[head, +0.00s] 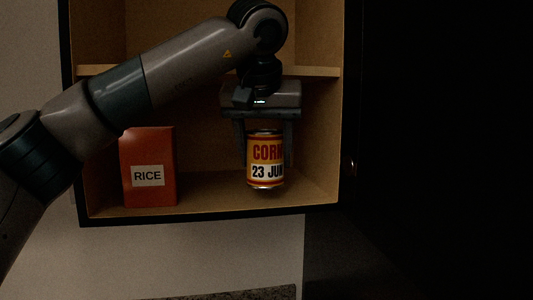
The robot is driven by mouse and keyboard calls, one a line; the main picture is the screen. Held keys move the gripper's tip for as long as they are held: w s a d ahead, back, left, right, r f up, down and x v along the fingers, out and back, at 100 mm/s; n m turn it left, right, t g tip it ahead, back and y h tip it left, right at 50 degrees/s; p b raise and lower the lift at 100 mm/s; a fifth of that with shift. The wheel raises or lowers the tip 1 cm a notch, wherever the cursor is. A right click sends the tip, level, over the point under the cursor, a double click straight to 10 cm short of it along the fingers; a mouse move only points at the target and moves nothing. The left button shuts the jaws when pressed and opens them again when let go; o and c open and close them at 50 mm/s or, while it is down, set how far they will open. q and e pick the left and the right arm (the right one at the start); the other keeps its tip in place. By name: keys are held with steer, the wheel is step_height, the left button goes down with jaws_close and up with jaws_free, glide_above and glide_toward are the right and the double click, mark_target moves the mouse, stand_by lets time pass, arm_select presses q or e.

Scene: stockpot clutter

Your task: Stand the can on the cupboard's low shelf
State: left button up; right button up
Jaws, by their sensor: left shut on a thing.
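The can (265,159) has a yellow and red label reading CORN and a white band reading 23 JUN. It is upright inside the cupboard, right of the middle, over the low shelf (215,196). My left gripper (265,150) points down from above and is shut on the can, with a finger at each side. I cannot tell whether the can's base touches the shelf or is slightly above it. My right gripper is not in view.
A red RICE box (149,167) stands on the low shelf to the left, apart from the can. An upper shelf (320,71) crosses the cupboard behind my left arm. The cupboard's right wall (321,140) is close to the gripper. Shelf space between box and can is clear.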

mark_target(267, 167)
arm_select(q)
steer(key=shift+w+d+r, duration=0.1)
steer(key=shift+w, duration=0.8)
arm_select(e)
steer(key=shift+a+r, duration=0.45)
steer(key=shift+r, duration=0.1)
arm_select(q)
steer(key=shift+w+p, duration=0.1)
steer(key=shift+p, duration=0.2)
